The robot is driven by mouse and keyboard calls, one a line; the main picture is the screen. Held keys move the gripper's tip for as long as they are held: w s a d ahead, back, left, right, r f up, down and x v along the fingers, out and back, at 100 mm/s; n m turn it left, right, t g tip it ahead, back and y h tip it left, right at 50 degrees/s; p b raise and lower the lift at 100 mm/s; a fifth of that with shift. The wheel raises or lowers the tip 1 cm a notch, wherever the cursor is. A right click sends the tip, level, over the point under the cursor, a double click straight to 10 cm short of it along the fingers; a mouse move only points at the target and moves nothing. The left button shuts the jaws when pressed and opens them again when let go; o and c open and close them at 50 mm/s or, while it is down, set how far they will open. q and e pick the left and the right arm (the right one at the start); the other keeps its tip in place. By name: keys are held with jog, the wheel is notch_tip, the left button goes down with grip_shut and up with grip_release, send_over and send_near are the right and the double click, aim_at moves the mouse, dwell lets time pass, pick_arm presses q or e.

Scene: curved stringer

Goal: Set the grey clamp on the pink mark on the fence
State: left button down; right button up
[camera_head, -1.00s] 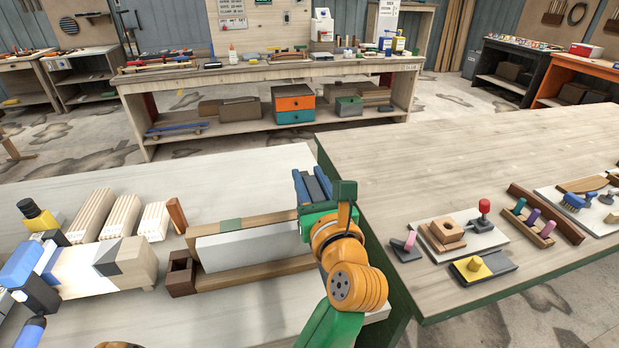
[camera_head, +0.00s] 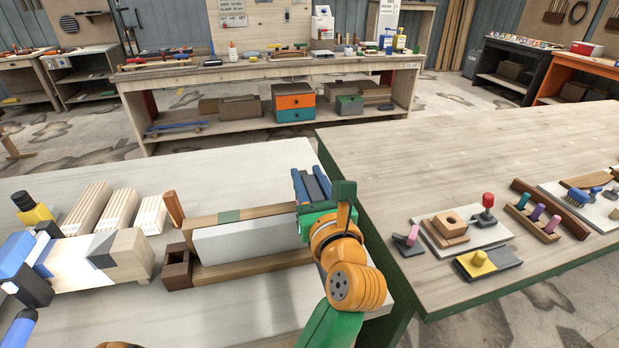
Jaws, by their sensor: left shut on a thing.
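The fence (camera_head: 262,212) is a long wooden strip on the pale table, with a long pale grey block in front of it. A green mark (camera_head: 229,215) shows on its upper face; I see no pink mark, and the fence's right end is covered by my left gripper. My left gripper (camera_head: 311,185), with blue fingers, is at that right end. It is shut on the grey clamp (camera_head: 313,188), a narrow dark grey piece between the fingers, mostly hidden. I cannot tell whether the clamp touches the fence. My right gripper is not in view.
A small dark brown open box (camera_head: 177,270) stands at the fence's left end. Bundles of pale wood strips (camera_head: 117,208) lie farther left. The wooden table (camera_head: 440,150) on the right holds small knobbed boards near its front; its far part is clear.

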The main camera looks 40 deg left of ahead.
pick_arm(q)
jog(key=shift+d+f+b, duration=0.2)
jog(key=shift+f+b, duration=0.2)
jog(key=shift+f, duration=0.25)
